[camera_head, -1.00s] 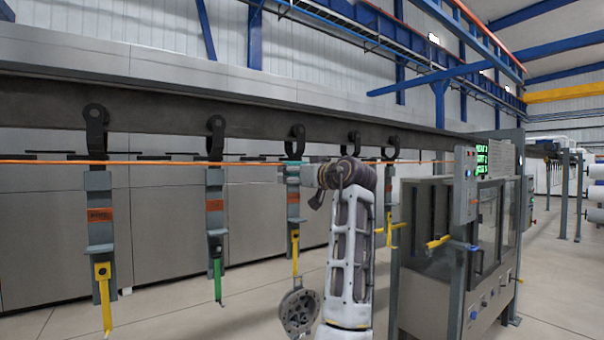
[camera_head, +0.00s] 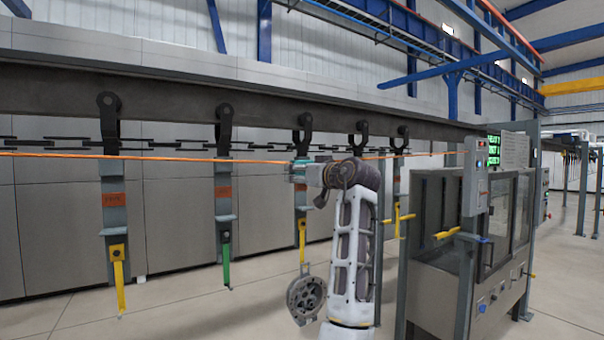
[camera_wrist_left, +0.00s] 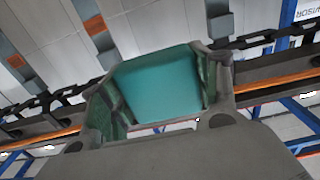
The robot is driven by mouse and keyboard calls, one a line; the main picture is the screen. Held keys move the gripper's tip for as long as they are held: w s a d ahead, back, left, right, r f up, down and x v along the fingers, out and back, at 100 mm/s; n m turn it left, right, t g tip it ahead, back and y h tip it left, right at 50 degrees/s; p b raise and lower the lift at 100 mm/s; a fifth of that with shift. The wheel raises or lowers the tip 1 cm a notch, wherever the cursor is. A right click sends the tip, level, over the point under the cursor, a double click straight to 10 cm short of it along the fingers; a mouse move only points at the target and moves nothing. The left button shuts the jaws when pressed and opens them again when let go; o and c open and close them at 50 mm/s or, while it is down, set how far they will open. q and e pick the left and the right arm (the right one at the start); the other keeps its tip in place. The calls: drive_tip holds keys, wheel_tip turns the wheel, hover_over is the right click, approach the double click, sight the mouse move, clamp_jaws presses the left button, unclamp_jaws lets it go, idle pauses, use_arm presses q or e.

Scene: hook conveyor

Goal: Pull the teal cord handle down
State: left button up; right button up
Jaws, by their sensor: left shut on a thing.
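The teal cord handle (camera_head: 299,172) hangs on a taut orange cord (camera_head: 150,157) that runs across the scene in front of the hook conveyor. My left gripper (camera_head: 298,171) is at the handle and shut on it. In the left wrist view the teal block (camera_wrist_left: 160,85) fills the space between the two fingers, whose inner pads are green. The cord runs down towards the handle from both sides, in a shallow V. My left forearm hides part of the cord to the right of the handle. My right gripper is not in view.
Several grey hangers with orange labels, such as one at the left (camera_head: 113,200), hang from the dark rail (camera_head: 180,100) behind the cord. Yellow and green straps hang below them. A grey control cabinet (camera_head: 440,285) stands right of my arm. The floor at lower left is clear.

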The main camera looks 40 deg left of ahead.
use_arm(q)
drive_tip(key=shift+f, duration=0.1)
drive_tip(key=o, duration=1.5)
drive_tip(key=shift+c, duration=0.2)
drive_tip(key=shift+d, duration=0.15)
drive_tip(key=v, duration=1.1)
drive_tip(key=shift+s+d, duration=0.15)
drive_tip(key=shift+d, duration=0.2)
